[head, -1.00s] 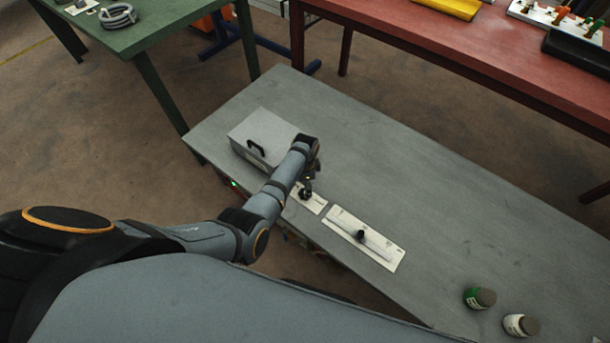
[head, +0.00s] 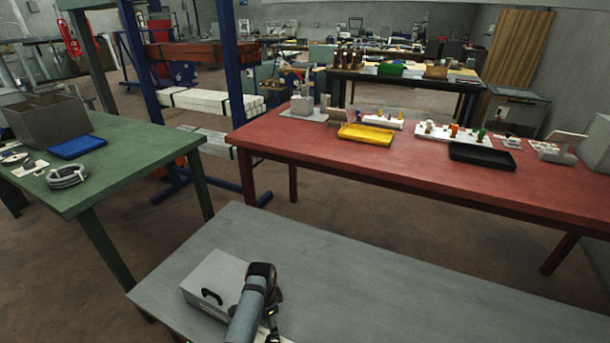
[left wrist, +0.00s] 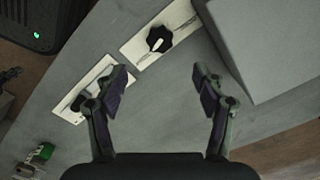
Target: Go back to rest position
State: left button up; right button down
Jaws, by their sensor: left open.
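My left gripper (left wrist: 163,82) is open and empty in the left wrist view, with its two fingers apart above the grey table (left wrist: 175,115). Ahead of the fingers is a white plate with a black knob (left wrist: 160,39). A second white plate with a black slider handle (left wrist: 78,101) lies to their left. A grey box (left wrist: 280,45) is at the upper right. In the head view my left forearm and wrist rise from the bottom edge beside the grey box with a dark handle (head: 217,275). The fingers are mostly hidden there. My right gripper is in neither view.
The grey table (head: 400,300) is clear to the right of my arm. A red table (head: 360,160) with trays and small parts stands behind it. A green table (head: 110,160) is at the left.

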pick_arm(q)
jog(key=s+a+r+n+t, duration=0.25)
jog(key=s+a+n, duration=0.35)
jog(key=s+a, duration=0.3)
jog(key=s+r+n+t+y, duration=0.1)
jog(key=s+r+n, duration=0.3)
jog(key=s+r, duration=0.65)
notch_tip(320, 180, down, 21)
jog(key=s+a+n+g+p, duration=0.1)
jog(key=s+a+p, duration=0.1)
jog(key=a+p, duration=0.15)
jog(key=s+f+p, duration=0.2)
jog(key=s+f, duration=0.5)
jog(key=s, duration=0.2)
jog(key=s+f+g+p, duration=0.1)
jog(key=s+f+p, duration=0.1)
jog(key=s+f, duration=0.5)
jog(key=s, duration=0.3)
jog(key=shift+a, duration=0.15)
